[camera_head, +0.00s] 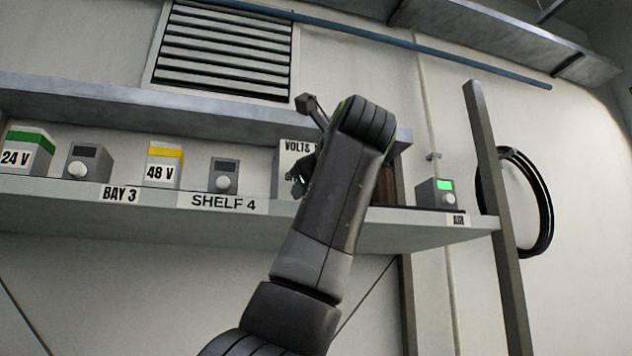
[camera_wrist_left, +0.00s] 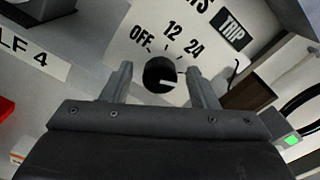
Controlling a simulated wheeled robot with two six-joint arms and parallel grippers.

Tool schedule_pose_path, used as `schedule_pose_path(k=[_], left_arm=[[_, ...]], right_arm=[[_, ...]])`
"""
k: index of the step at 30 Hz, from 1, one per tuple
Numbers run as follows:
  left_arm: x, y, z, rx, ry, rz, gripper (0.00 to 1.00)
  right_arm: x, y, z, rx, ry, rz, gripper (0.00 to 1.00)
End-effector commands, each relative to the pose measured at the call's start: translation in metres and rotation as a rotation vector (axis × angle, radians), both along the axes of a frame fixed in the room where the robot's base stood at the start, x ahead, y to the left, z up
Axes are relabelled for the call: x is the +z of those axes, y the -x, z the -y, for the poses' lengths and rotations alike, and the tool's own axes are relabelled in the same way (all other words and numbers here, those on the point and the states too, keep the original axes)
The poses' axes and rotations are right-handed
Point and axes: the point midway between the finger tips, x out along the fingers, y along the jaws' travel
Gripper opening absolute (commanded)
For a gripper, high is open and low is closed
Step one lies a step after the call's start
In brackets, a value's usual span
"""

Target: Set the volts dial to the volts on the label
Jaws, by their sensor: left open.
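The volts panel (camera_head: 289,160) is a pale box on the shelf, mostly hidden behind my left arm in the head view. In the left wrist view its face (camera_wrist_left: 150,24) shows OFF, 12 and 24 around a black round dial (camera_wrist_left: 158,72). A white mark on the dial points roughly right in the picture; I cannot tell which setting it matches. My left gripper (camera_wrist_left: 160,70) is open, with one finger on each side of the dial; contact is unclear. Labelled boxes read 24 V with a green band (camera_head: 28,150) and 48 V with a yellow band (camera_head: 164,166).
The shelf (camera_head: 262,208) carries BAY 3 and SHELF 4 labels. A box with a green screen (camera_head: 436,192) stands right, near a grey post (camera_head: 497,215) and a black hose coil (camera_head: 540,205).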

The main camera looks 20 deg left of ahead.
Motion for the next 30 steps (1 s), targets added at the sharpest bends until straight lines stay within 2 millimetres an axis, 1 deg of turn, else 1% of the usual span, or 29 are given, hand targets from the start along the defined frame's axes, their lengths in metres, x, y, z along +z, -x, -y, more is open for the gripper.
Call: schedule_pose_path(k=[5,8,11,15,21,24,27,30], left_arm=[[-0.002,0.006,0.005,-0.001,0.0,0.0,0.54],[-0.003,0.019,0.013,-0.002,-0.001,0.003,0.54],[-0.004,0.037,0.026,-0.004,-0.001,0.003,0.54],[-0.004,0.066,0.045,-0.002,-0.001,0.002,0.54],[-0.003,0.106,0.072,-0.002,-0.002,0.001,0.54],[-0.002,0.122,0.083,-0.001,-0.002,0.001,0.54],[-0.001,0.133,0.09,-0.002,-0.001,0.001,0.54],[-0.001,0.14,0.095,-0.001,-0.001,0.0,0.54]], right_arm=[[-0.005,0.0,0.0,0.0,0.0,0.0,0.72],[-0.013,0.0,0.0,0.0,0.0,0.0,0.72],[-0.023,0.0,0.0,0.0,-0.001,0.0,0.72],[-0.036,0.0,-0.001,-0.001,-0.001,0.0,0.72],[-0.048,0.0,-0.001,-0.001,-0.002,0.0,0.72],[-0.053,0.0,-0.001,-0.001,-0.002,0.0,0.72],[-0.054,0.0,-0.001,-0.001,-0.002,0.0,0.72],[-0.056,0.0,-0.001,-0.001,-0.002,0.0,0.72]])
